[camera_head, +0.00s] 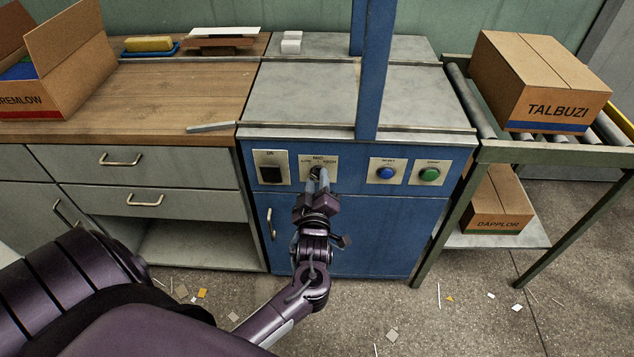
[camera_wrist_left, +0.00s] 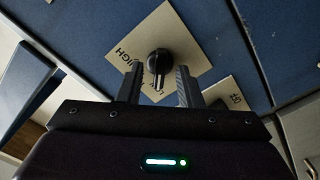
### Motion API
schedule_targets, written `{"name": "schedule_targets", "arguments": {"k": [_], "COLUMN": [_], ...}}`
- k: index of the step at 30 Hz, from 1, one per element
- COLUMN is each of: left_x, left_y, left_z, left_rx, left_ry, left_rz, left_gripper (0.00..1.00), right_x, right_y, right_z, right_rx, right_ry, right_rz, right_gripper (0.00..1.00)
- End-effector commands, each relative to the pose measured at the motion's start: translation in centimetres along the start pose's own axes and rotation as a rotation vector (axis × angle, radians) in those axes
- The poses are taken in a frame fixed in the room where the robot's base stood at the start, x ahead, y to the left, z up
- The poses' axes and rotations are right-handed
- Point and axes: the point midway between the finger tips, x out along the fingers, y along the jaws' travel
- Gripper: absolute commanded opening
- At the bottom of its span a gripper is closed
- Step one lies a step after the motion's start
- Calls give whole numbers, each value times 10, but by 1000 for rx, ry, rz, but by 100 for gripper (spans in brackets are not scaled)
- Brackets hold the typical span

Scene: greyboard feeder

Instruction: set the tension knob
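The tension knob (camera_wrist_left: 159,62) is a black round knob with a pointer bar, on a pale label plate on the blue machine front. In the head view its plate (camera_head: 333,162) shows between the black switch and the blue button, with the knob mostly hidden by my gripper. My left gripper (camera_head: 318,182) is in front of the knob. In the left wrist view its two fingers (camera_wrist_left: 159,86) are apart, one on each side of the knob, with gaps visible. Whether the fingertips reach around it in depth I cannot tell. My right gripper is not in view.
A black switch (camera_head: 270,167) is left of the knob; a blue button (camera_head: 386,173) and a green button (camera_head: 429,174) are right of it. A blue post (camera_head: 374,70) rises above the panel. A TALBUZI box (camera_head: 541,80) sits on the roller conveyor. Scraps litter the floor.

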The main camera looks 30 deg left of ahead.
Motion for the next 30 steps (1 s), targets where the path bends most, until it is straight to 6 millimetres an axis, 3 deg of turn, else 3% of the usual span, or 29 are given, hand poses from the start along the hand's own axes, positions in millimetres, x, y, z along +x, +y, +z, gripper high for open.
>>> {"name": "schedule_targets", "arguments": {"k": [5, 15, 30], "left_x": [-15, -69, -78], "left_y": [-1, -1, 0], "left_z": [1, 1, 0], "left_rx": [0, -1, 0], "left_ry": [-2, -2, 0], "left_rz": [-1, -2, 0], "left_gripper": [33, 33, 33], "right_x": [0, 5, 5], "right_y": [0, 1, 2], "right_z": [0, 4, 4], "right_rx": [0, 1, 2], "right_ry": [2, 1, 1], "right_rz": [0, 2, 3], "right_gripper": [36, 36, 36]}}
